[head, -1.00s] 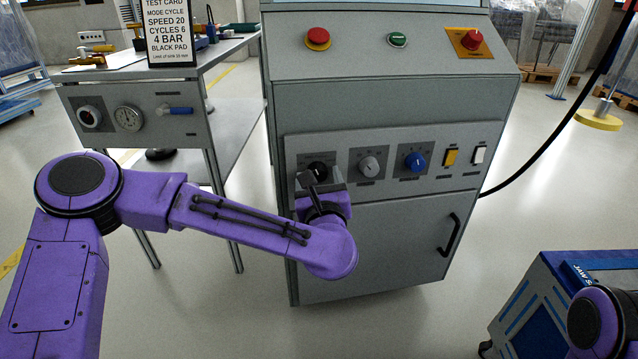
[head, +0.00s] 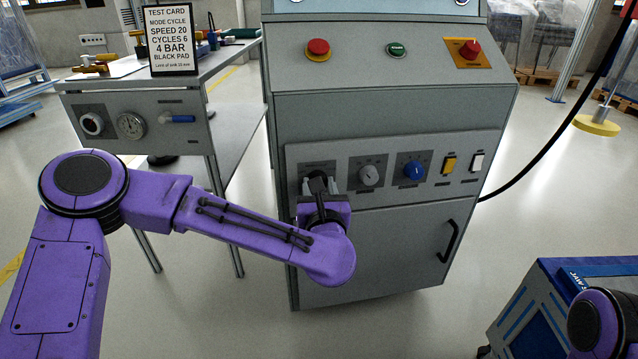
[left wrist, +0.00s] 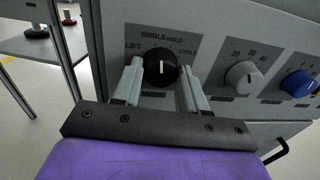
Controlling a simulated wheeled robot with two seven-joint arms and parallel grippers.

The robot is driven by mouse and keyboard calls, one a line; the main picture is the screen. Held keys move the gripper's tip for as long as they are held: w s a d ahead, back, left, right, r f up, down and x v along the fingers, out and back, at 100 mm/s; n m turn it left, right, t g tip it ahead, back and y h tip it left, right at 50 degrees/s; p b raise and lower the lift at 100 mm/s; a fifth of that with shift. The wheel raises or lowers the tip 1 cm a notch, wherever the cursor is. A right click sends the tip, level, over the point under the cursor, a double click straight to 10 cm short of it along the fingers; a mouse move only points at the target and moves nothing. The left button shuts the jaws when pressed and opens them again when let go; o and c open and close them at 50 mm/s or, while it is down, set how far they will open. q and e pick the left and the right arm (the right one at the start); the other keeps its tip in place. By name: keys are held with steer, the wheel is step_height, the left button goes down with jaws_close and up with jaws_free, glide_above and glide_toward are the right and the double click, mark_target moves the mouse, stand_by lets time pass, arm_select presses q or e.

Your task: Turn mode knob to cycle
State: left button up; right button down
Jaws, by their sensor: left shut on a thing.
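The mode knob (left wrist: 160,68) is black and round, with a white pointer line that points straight up in the left wrist view. Around it are the labels LIFT, SINGLE, HOLD and CYCLE. The pointer is near SINGLE and HOLD; I cannot tell exactly which it marks. CYCLE is to the upper right of the knob. My left gripper (left wrist: 160,88) has one finger on each side of the knob and is shut on it. In the head view my left gripper (head: 318,187) is at the leftmost control of the panel and mostly hides the knob. My right gripper is not in view.
A grey knob (head: 369,175) and a blue knob (head: 412,169) sit right of the mode knob, then yellow (head: 449,164) and white (head: 477,161) switches. A test card (head: 172,40) reading MODE CYCLE stands on the side table. A door handle (head: 449,240) is below the panel.

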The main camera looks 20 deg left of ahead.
arm_select(q)
steer(key=shift+d+r+m+g+y+p, duration=0.1)
steer(key=shift+m+g+y+p, duration=0.15)
steer(key=shift+m+p, duration=2.95)
steer(key=shift+d+r+m+g+y+p, duration=0.15)
steer(key=shift+m+g+p, duration=0.2)
steer(key=shift+m+p, duration=2.8)
steer(key=shift+a+f+m, duration=0.1)
steer(key=shift+f+m, duration=0.05)
steer(key=shift+m, duration=0.2)
steer(key=o, duration=1)
steer(key=shift+o, duration=0.2)
steer(key=v, duration=1)
steer(key=shift+s+p, duration=0.2)
steer(key=shift+p, duration=0.2)
